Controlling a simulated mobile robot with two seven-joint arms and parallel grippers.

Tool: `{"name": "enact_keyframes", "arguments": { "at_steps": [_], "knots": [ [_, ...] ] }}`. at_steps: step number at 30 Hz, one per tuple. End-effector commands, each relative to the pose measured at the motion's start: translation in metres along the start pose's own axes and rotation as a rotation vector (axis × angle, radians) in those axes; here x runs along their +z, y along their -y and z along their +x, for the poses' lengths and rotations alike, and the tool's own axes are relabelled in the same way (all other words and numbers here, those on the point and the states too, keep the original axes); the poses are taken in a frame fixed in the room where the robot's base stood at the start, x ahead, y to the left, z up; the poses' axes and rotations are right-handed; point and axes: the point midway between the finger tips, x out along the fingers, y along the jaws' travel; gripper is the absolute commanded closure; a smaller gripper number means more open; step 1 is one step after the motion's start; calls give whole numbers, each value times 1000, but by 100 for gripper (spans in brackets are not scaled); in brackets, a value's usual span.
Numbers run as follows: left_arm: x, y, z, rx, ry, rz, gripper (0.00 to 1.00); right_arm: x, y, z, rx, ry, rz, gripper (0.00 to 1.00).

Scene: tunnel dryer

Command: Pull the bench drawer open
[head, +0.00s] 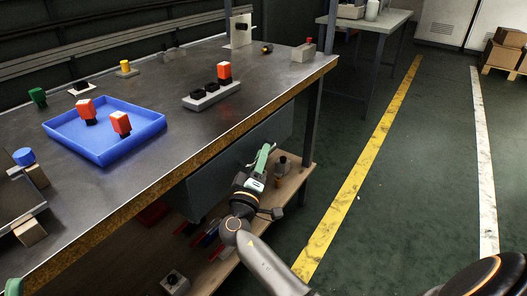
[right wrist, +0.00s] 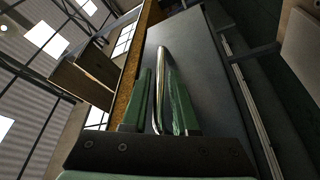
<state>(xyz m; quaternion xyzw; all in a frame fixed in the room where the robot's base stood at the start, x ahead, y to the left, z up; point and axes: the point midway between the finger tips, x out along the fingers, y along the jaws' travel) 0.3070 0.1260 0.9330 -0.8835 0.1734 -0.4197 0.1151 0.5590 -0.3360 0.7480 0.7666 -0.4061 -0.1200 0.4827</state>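The bench drawer (head: 225,165) is a blue-grey box under the bench top. How far out it stands, I cannot tell. My right gripper (head: 264,158) is at its front face. In the right wrist view the drawer's grey front (right wrist: 205,70) fills the middle, with a shiny metal bar handle (right wrist: 164,60). The green fingers of my right gripper (right wrist: 159,95) stand on either side of the handle. A gap shows between the left finger and the bar; the right finger is close to it. A pale green piece at the bottom left corner may be my left gripper (head: 13,287), mostly cut off.
The bench top (head: 180,90) carries a blue tray (head: 105,155) with red-capped parts and a grey block (head: 212,95) with buttons. A lower wooden shelf (head: 290,180) holds small items. Open green floor (head: 350,220) with a yellow stripe lies to the right.

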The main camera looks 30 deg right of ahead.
Motion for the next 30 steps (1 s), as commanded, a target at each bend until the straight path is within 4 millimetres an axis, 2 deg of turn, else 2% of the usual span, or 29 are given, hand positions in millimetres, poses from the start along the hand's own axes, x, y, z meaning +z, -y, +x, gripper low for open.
{"name": "enact_keyframes", "arguments": {
  "at_steps": [11,18,30],
  "knots": [
    [0,1,0,-2,-1,2,51,0,0,-1,0,1,0,74],
    [0,1,0,-2,-1,2,51,0,0,-1,0,1,0,100],
    [0,0,0,9,-1,4,51,0,0,0,1,1,0,100]
  ]
}}
